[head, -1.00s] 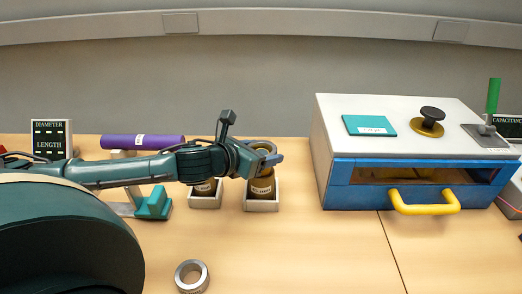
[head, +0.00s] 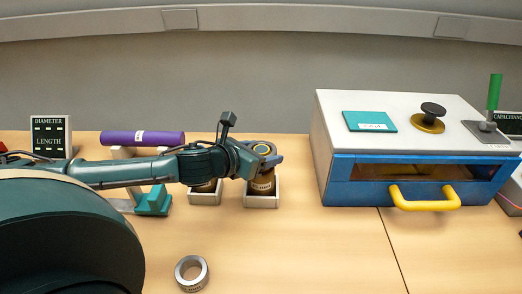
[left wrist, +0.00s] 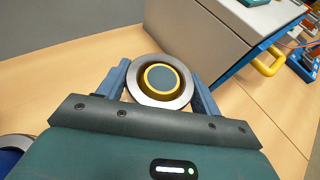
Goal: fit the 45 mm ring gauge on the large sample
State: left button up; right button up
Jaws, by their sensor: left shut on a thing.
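My left gripper (head: 268,160) is shut on a silver ring gauge (left wrist: 137,85), its two blue fingers on opposite sides of the ring. Through the ring's hole, the left wrist view shows the round top of a sample (left wrist: 161,78), dark with a gold rim, roughly centred. In the head view this brown sample (head: 262,186) stands upright in the right-hand square holder (head: 262,202), directly below the gripper. I cannot tell how far the ring is down around it. Another silver ring gauge (head: 178,272) lies on the table at the front. My right gripper is not in view.
A second holder (head: 205,199) with a sample, partly hidden by my arm, stands just left. A purple cylinder (head: 165,138) rests on a stand behind my arm. A white and blue box (head: 335,170) with a yellow handle (head: 425,205) stands right.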

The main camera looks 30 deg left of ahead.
pick_arm(q)
jog(key=shift+f, duration=0.65)
jog(key=shift+f, duration=0.1)
dwell(0.6)
jog(key=shift+f, duration=0.35)
dwell(0.4)
jog(key=o, duration=1.1)
jog(key=shift+o, duration=0.2)
jog(key=shift+s, duration=0.15)
jog(key=v, duration=1.3)
